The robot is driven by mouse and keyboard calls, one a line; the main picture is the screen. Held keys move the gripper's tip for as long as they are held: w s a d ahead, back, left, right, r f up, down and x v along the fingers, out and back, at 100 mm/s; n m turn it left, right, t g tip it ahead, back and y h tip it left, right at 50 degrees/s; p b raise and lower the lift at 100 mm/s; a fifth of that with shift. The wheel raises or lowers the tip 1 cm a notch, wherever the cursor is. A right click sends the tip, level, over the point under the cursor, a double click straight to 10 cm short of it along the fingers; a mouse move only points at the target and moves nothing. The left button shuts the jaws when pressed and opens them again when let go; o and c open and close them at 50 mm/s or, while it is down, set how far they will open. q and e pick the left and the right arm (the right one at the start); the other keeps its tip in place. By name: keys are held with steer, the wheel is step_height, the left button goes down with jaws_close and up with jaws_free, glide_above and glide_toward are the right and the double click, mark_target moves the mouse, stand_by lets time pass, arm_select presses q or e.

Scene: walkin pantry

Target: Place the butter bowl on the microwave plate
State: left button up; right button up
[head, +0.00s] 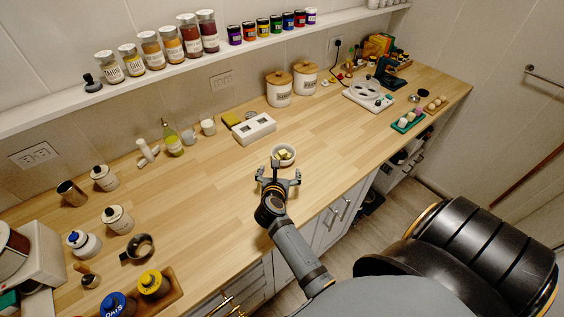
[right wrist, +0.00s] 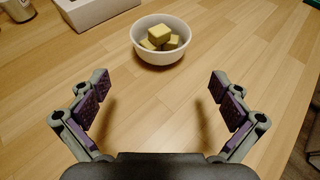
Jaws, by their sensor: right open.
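The butter bowl (head: 289,160) is a small white bowl holding several yellow butter cubes, standing upright on the wooden counter. It also shows in the right wrist view (right wrist: 160,52), beyond the fingertips and centred between them. My right gripper (head: 278,178) is open and empty, just on the near side of the bowl; its fingers (right wrist: 160,92) are spread wide and apart from the bowl. I cannot pick out a microwave plate with certainty. My left gripper is not in view.
A white box-like holder (head: 254,129) stands behind the bowl to the left. Two lidded canisters (head: 279,94) stand further back. A white device with round discs (head: 367,96) is at the right. Jars and a mug stand at the left. The counter around the bowl is mostly clear.

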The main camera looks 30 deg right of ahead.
mark_target(283, 163)
steer(key=shift+d+f, duration=0.1)
steer(key=shift+d, duration=0.05)
steer(key=b+x, duration=0.2)
steer(key=x, duration=0.3)
steer(key=shift+d+f, duration=0.1)
steer(key=shift+d, duration=0.15)
steer(key=shift+w+b, duration=0.25)
steer(key=shift+b, duration=0.05)
steer(key=b+x, duration=0.3)
steer(key=x, duration=0.2)
steer(key=shift+r, duration=0.2)
steer(key=shift+w, duration=0.25)
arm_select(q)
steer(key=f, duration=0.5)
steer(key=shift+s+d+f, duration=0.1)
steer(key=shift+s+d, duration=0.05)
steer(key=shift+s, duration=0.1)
arm_select(e)
steer(key=shift+s+r, duration=0.1)
steer(key=shift+r, duration=0.05)
steer(key=shift+c, duration=1.2)
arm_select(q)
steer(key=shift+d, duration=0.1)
arm_select(e)
steer(key=c, duration=1.1)
